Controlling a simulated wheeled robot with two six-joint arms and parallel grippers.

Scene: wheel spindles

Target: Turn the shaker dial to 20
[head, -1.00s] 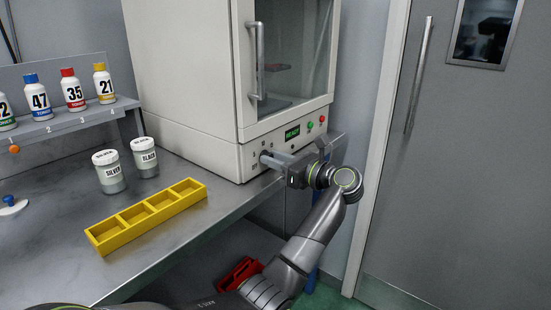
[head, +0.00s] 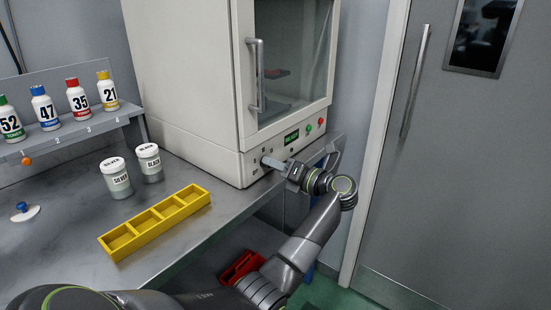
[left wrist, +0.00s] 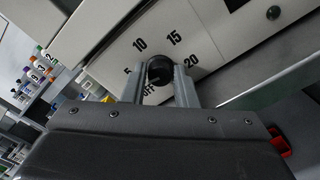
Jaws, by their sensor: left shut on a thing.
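The shaker (head: 185,85) is a large cream cabinet with a glass door at the back of the bench. Its front strip holds the dial, hidden by my gripper in the head view. My left gripper (head: 272,162) is at this strip, shut on the dial. In the left wrist view the dark round dial (left wrist: 160,70) sits between the two fingers of my left gripper (left wrist: 160,80). Marks OFF, 5, 10, 15 and 20 (left wrist: 191,60) run around it. I cannot tell which mark its pointer faces. My right gripper is not in view.
A lit green display (head: 291,137), a green button and a red button sit right of the dial. A yellow divided tray (head: 155,222), two lidded jars and a shelf of numbered bottles (head: 78,98) stand left. A grey door (head: 450,150) is at the right.

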